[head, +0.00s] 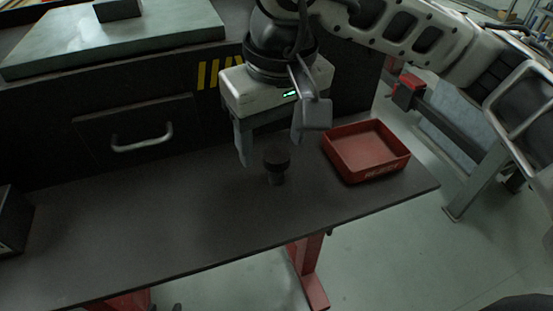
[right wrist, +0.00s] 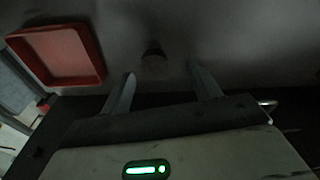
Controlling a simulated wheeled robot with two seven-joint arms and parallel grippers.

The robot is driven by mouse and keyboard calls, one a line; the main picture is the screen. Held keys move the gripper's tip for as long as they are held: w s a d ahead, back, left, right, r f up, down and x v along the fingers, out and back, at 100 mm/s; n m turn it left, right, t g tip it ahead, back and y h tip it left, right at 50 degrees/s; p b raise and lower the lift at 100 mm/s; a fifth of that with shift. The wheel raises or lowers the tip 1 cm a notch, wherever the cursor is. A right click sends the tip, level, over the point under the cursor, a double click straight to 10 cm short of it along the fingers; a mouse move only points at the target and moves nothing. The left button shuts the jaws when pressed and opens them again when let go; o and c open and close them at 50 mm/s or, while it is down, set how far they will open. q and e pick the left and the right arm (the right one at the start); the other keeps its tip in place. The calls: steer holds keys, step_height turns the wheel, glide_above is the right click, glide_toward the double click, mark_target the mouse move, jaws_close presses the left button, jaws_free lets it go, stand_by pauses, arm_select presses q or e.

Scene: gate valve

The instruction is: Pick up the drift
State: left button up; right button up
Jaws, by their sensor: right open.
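The drift (head: 277,168), a small dark piece with a wide round head on a narrower stem, stands upright on the dark bench top. In the right wrist view the drift (right wrist: 154,56) shows faintly, just beyond the gap between the fingertips. My right gripper (head: 278,148) comes in from the upper right, fingers pointing down, one finger on each side of the drift in the picture. It is open and empty; in the right wrist view its fingers (right wrist: 163,76) are spread apart. I see no contact with the drift. My left gripper is not in view.
A red open tray (head: 398,161) sits on the bench top (head: 190,225) right of the drift, near the bench's right end. A drawer with a handle (head: 142,138) and a pale slab (head: 120,40) are behind. A dark box (head: 12,225) is at the left edge. The front bench area is clear.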

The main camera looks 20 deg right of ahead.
mark_target(277, 153)
steer(key=shift+w+d+f+p, duration=0.1)
steer(key=shift+w+f+p, duration=0.1)
steer(key=shift+f, duration=0.75)
steer(key=shift+w+d+f+p, duration=0.1)
steer(key=shift+f+p, duration=0.15)
steer(key=shift+f, duration=0.75)
steer(key=shift+w+d+f+p, duration=0.1)
steer(key=shift+f+p, duration=0.1)
steer(key=shift+f, duration=0.75)
steer(key=c, duration=1.3)
